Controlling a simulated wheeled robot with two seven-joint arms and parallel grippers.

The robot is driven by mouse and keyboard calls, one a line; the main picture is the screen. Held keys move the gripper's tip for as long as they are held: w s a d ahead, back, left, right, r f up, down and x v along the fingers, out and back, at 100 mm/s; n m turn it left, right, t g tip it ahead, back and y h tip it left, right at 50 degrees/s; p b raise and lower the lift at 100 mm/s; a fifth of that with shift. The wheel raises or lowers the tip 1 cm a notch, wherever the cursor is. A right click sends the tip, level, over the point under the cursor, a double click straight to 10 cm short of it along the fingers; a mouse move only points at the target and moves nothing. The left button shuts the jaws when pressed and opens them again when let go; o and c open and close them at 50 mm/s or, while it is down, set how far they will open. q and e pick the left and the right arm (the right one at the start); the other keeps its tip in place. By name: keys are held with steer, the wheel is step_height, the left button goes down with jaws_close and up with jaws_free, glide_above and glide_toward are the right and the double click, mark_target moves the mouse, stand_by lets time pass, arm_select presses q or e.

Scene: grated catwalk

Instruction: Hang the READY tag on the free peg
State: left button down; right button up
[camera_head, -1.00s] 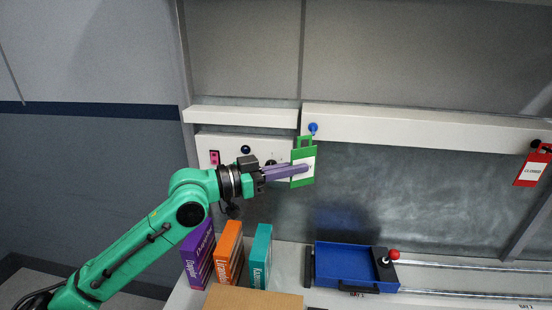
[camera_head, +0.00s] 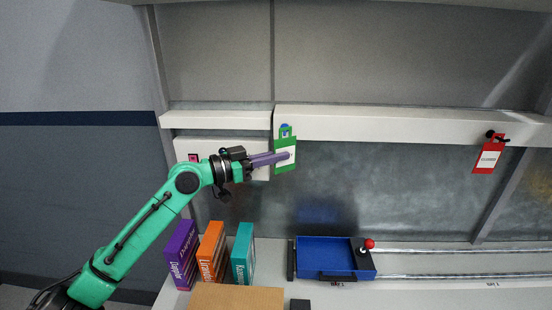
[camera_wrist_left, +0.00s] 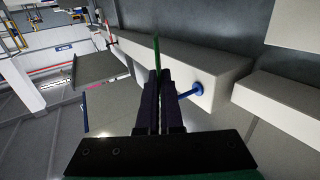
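The green tag (camera_head: 286,167) with a white label, its print too small to read, is upright in my left gripper (camera_head: 288,156). The purple-grey fingers are shut on it. In the head view the blue peg (camera_head: 285,128) on the white rail shows inside the tag's top loop; I cannot tell whether it passes through. In the left wrist view the tag (camera_wrist_left: 157,52) is edge-on between the fingers, and the blue peg (camera_wrist_left: 190,91) sticks out just right of them. A red tag (camera_head: 488,158) hangs on a dark peg (camera_head: 491,134) at the right. My right gripper is out of view.
The white rail (camera_head: 400,128) runs along the wall. Below are purple (camera_head: 182,254), orange (camera_head: 212,252) and teal (camera_head: 243,254) boxes, a cardboard box (camera_head: 236,298), and a blue tray (camera_head: 325,257) beside a red-knobbed lever (camera_head: 369,244). The space between the two tags is clear.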

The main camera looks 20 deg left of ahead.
arm_select(q)
steer(key=w, duration=0.1)
steer(key=w+a, duration=0.1)
steer(key=shift+w, duration=0.3)
steer(key=shift+w+a+f+b, duration=0.1)
steer(key=shift+w+f+b, duration=0.5)
steer(key=shift+b, duration=0.5)
steer(key=c, duration=1)
jaws_free()
